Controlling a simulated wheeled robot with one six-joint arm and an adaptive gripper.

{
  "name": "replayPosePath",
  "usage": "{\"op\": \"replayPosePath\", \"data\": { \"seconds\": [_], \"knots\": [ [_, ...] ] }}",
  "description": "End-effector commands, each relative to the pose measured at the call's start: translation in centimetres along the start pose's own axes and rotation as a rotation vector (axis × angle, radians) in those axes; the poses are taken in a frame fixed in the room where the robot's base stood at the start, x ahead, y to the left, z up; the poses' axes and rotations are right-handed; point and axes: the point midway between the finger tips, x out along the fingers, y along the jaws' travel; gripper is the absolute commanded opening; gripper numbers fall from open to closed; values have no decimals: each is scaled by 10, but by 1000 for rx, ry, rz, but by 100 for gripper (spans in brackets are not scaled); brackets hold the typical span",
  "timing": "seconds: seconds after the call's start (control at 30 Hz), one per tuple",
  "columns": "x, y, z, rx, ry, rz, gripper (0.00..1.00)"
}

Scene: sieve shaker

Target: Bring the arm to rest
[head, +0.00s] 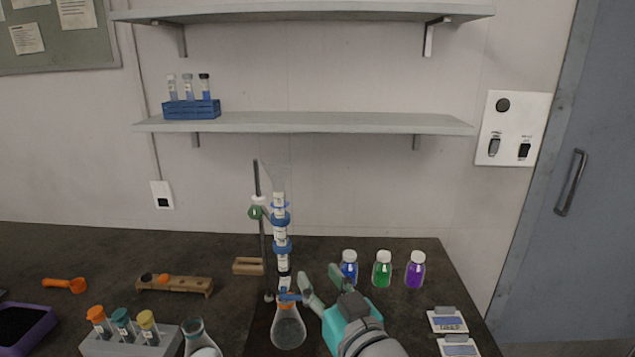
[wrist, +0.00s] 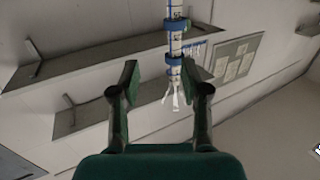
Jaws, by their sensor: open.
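My gripper (head: 322,282) is open and empty in the head view, low at the middle right of the bench. Its fingers point up and left, toward a clamped glass column (head: 281,235) with blue rings. In the wrist view my gripper (wrist: 165,85) has its two fingers spread wide. The column (wrist: 174,42) shows there between and beyond the fingertips, with nothing held. In the head view a flask (head: 288,330) stands below the column, just left of my gripper. I cannot tell the exact gap between finger and column.
Bottles with blue (head: 348,268), green (head: 382,270) and purple (head: 415,271) contents stand behind and right of my gripper. A grey rack (head: 120,347) with capped tubes is at the lower left. Labelled trays (head: 448,320) lie at the right edge. Shelves (head: 310,122) hang on the wall.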

Motion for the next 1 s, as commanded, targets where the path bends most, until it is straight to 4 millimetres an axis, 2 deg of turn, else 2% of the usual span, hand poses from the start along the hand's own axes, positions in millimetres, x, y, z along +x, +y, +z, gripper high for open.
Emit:
{"op": "replayPosePath", "data": {
  "seconds": [0.03,0.1,0.27,0.5,0.8,1.0],
  "knots": [
    [-7,6,21,8,-16,16,46],
    [-16,13,45,15,-25,37,46],
    [-42,27,95,30,-45,85,46],
    [-94,43,161,45,-75,155,46],
    [-172,52,227,54,-113,236,46],
    [-230,51,259,55,-139,285,46]
  ]
}}
